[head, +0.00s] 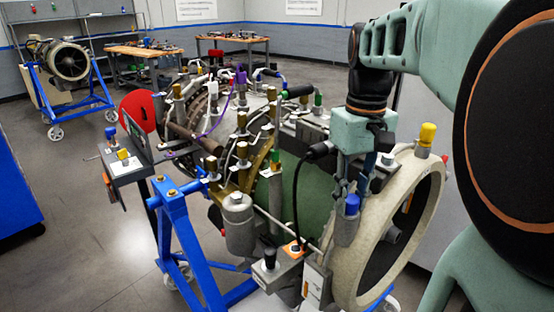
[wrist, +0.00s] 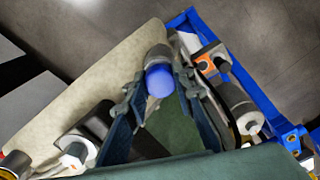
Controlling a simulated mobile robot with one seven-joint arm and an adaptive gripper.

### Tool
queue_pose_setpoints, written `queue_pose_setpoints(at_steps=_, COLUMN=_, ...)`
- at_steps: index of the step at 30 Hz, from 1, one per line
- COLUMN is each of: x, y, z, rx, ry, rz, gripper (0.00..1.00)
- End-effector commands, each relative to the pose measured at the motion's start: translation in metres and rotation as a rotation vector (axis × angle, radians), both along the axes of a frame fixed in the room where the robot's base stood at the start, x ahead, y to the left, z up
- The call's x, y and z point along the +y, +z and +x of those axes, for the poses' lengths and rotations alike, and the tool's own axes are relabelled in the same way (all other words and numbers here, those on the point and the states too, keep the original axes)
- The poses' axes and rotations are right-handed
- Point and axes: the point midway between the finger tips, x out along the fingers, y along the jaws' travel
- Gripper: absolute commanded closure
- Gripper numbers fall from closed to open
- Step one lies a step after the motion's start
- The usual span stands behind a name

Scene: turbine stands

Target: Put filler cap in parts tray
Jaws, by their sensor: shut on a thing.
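A filler cap with a blue top (head: 352,204) sits at the top of a grey cylinder (head: 345,230) beside the engine's pale ring. My gripper (head: 352,192) reaches down from above, its fingers closed around the blue cap. In the wrist view the blue cap (wrist: 159,80) shows between the two fingertips (wrist: 160,84), with grey metal just beyond it. I cannot tell whether the cap is still seated on the cylinder.
The turbine engine's pale ring (head: 428,200) is close right of my gripper. Yellow (head: 427,134) and other coloured caps stand on fittings nearby. A black cable (head: 297,195) hangs left of the gripper. A blue stand (head: 185,225) carries the engine. Open floor (head: 85,230) lies at left.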

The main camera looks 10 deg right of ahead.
Motion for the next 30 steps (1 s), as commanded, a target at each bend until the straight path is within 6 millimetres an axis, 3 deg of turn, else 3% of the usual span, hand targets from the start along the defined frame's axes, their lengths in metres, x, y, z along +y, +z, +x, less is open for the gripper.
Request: queue_pose_setpoints(at_steps=30, x=0.0, y=0.012, z=0.0, rx=0.0, ry=0.0, rz=0.0, gripper=1.0)
